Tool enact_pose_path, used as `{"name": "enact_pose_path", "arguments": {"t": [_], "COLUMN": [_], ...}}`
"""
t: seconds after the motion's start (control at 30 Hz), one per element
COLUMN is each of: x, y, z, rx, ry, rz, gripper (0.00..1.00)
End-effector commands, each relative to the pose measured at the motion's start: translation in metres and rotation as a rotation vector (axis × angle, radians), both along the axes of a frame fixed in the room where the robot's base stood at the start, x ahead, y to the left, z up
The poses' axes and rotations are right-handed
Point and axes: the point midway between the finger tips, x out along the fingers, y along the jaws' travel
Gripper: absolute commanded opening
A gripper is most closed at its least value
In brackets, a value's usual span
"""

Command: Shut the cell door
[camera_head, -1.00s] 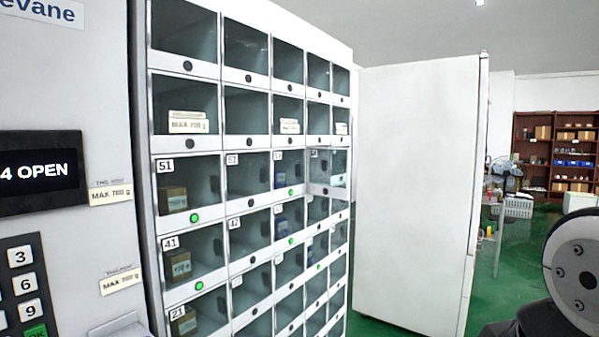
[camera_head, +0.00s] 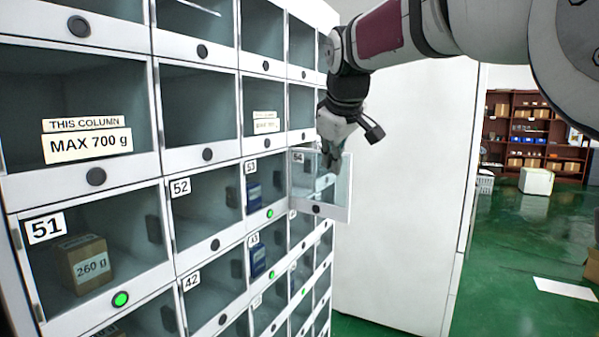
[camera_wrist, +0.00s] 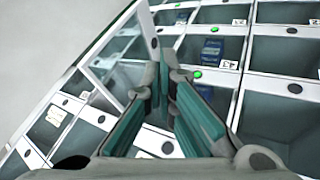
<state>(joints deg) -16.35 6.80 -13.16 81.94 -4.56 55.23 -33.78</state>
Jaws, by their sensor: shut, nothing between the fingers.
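The cell door (camera_head: 338,200) is a clear panel with a white lower frame and a dark round knob. It stands swung out from the cell labelled 54, in the right part of the cabinet. In the wrist view the open door (camera_wrist: 122,52) is at upper left, beside the fingers. My gripper (camera_head: 334,162) points down at the door, with its fingertips overlapping the clear panel; I cannot tell if they touch it. My gripper (camera_wrist: 166,75) is shut and empty, its green-padded fingers close together at the tips.
The white cabinet (camera_head: 85,194) has rows of clear-fronted cells, some holding boxes, such as the brown box (camera_head: 84,262) in cell 51. A tall white panel (camera_head: 400,215) stands behind the door to the right. Green floor (camera_head: 500,290) is open at far right.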

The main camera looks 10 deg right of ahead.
Motion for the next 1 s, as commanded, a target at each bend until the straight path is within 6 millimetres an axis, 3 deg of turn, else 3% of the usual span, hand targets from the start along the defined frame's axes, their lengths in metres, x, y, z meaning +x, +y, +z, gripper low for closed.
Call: {"name": "enact_pose_path", "arguments": {"t": [0.23,0.7,1.0], "x": [0.014,0.066,0.091], "y": [0.001,-0.005,-0.03], "z": [-0.01,-0.082,-0.077], "rx": [-0.013,-0.012,-0.011], "ry": [-0.003,-0.001,-0.005], "rz": [0.009,0.007,0.007], "gripper": [0.0,0.0,0.0]}}
